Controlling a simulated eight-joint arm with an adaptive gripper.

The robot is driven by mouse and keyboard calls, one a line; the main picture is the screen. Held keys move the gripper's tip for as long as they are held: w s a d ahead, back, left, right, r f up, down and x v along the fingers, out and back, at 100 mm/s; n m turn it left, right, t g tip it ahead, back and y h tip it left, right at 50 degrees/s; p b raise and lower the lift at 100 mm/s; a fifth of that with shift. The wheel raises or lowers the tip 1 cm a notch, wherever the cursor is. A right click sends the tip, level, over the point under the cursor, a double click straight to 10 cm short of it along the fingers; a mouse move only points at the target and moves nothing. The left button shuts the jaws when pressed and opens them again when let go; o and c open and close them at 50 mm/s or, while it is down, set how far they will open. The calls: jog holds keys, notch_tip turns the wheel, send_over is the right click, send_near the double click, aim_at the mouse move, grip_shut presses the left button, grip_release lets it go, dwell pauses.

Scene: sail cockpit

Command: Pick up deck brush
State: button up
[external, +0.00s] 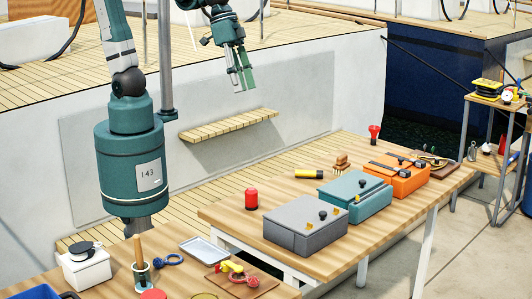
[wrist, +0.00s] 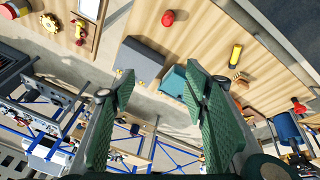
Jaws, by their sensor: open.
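The deck brush (external: 341,163) is a small brown wooden brush with pale bristles. It rests on the long wooden table, behind the teal box, in the external view. In the wrist view the brush (wrist: 239,86) is small and lies right of the right finger. My gripper (external: 243,80) is high above and away from the table, in front of the white hull wall. In the wrist view my gripper (wrist: 160,88) has its green fingers wide apart with nothing between them.
A yellow-black cylinder (external: 309,174) lies left of the brush. A red funnel-like item (external: 375,132) stands behind. Grey (external: 305,228), teal (external: 354,197) and orange (external: 397,177) boxes line the table's front. A slatted shelf (external: 229,125) juts from the wall.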

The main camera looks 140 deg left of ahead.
jog(key=w+a+f+n+g+b, duration=0.15)
jog(key=w+a+f+n, duration=0.25)
jog(key=w+a, duration=0.6)
jog(key=n+g+h+b, duration=0.2)
jog(key=n+h, duration=0.2)
jog(key=n, duration=0.5)
send_near(344, 154)
jog(key=x, duration=0.5)
jog(key=shift+w+d, duration=0.2)
jog(key=shift+d, duration=0.05)
jog(key=shift+s+a+f+h, duration=0.1)
jog(key=shift+a+f+h, duration=0.1)
jog(key=shift+f+h, duration=0.1)
jog(key=shift+x, duration=1.3)
